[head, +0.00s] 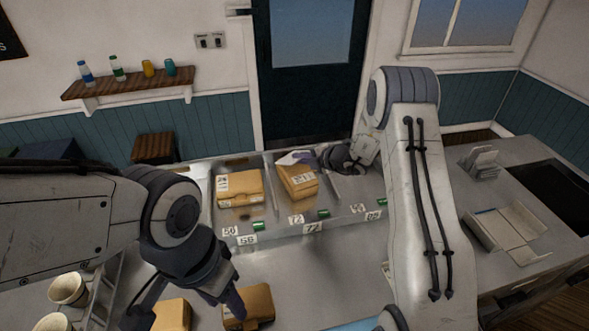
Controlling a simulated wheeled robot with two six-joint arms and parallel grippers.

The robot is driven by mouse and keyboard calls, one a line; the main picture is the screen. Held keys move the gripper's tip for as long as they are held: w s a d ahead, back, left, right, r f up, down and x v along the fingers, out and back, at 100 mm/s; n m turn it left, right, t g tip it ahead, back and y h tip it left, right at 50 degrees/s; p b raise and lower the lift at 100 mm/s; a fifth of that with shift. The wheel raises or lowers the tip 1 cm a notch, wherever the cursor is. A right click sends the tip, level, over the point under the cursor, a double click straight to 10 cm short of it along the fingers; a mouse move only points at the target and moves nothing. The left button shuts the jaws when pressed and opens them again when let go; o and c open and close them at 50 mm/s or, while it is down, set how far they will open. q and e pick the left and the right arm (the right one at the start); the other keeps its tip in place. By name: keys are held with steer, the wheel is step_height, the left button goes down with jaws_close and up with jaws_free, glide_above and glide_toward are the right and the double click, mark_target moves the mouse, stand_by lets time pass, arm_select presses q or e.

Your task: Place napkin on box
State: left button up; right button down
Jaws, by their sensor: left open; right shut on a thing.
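My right gripper (304,157) reaches in from the right over the back of the counter, shut on a small white napkin (289,158). The napkin is at the far top edge of a brown box (299,182) in the right-hand compartment; I cannot tell whether it touches the box. Another brown box (238,187) sits in the compartment to the left. My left gripper (232,299) is open, pointing down at a brown box (256,304) on the near counter. The wrist hides part of the scene around it.
Clear dividers and a front panel with number labels (313,227) bound the compartments. Another box (172,314) and paper cups (68,289) are at lower left. An open flat carton (508,232) and a napkin holder (481,160) are on the right counter.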

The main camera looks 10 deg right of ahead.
steer(key=c, duration=1.2)
jaws_free()
steer(key=shift+o, duration=0.2)
steer(key=p+v, duration=0.3)
steer(key=v, duration=0.4)
steer(key=shift+s+d+r, duration=0.1)
steer(key=shift+r, duration=0.05)
steer(key=shift+s+d+r, duration=0.1)
steer(key=shift+s+d, duration=0.1)
steer(key=shift+s, duration=0.15)
step_height(320, 180, up, 7)
steer(key=s+d+p, duration=0.1)
steer(key=s+p, duration=0.1)
steer(key=p, duration=0.4)
steer(key=shift+r, duration=0.2)
